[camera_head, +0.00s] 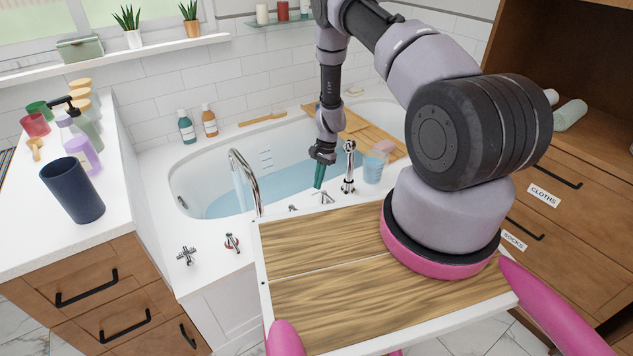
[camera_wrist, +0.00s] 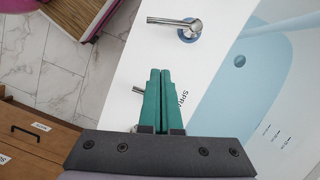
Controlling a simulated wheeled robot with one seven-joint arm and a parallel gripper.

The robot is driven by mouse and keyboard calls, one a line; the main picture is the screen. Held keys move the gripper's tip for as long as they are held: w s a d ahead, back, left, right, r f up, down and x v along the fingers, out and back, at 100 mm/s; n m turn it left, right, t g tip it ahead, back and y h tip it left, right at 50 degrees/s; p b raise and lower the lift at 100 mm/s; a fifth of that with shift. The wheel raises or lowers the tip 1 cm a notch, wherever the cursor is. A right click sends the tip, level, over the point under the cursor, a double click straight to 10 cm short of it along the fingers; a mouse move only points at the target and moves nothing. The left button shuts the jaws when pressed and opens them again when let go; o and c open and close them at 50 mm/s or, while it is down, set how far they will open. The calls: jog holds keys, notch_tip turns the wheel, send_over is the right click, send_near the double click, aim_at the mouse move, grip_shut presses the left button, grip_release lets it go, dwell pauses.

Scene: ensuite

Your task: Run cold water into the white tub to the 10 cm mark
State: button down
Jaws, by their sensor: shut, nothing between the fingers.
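The white tub (camera_head: 172,180) holds pale blue water (camera_head: 285,183). Short level marks (camera_head: 265,160) are on its far inner wall, above the water; their figures are too small to read. An arched chrome spout (camera_head: 251,178) stands at the near rim, and a thin pale stream seems to fall from it. My gripper (camera_head: 319,186), with green fingers, is shut and empty above the near rim, close to a chrome lever (camera_head: 325,197). In the wrist view, a lever with a blue ring (camera_wrist: 187,33) lies beyond the closed fingertips (camera_wrist: 160,73). They look apart.
Cross handles (camera_head: 186,255) and (camera_head: 232,243) stand left on the rim. A hand shower (camera_head: 349,167) stands right of my gripper, with a blue cup (camera_head: 374,166) beyond it. A wooden bath board (camera_head: 355,125) crosses the tub. Rim lettering (camera_wrist: 184,98) is partly hidden.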

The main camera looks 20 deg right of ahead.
jog(key=x, duration=0.6)
jog(key=s+a, duration=0.1)
jog(key=s+a+f, duration=0.1)
jog(key=shift+a, duration=0.3)
jog(key=shift+s+a+f, duration=0.15)
jog(key=shift+s+a, duration=0.1)
jog(key=shift+a, duration=0.1)
jog(key=m, duration=0.1)
jog(key=s+m, duration=0.1)
jog(key=shift+s+a+m+t, duration=0.1)
jog(key=shift+a+m+t, duration=0.2)
jog(key=shift+a, duration=0.05)
jog(key=shift+s+a, duration=0.3)
jog(key=shift+a, duration=0.05)
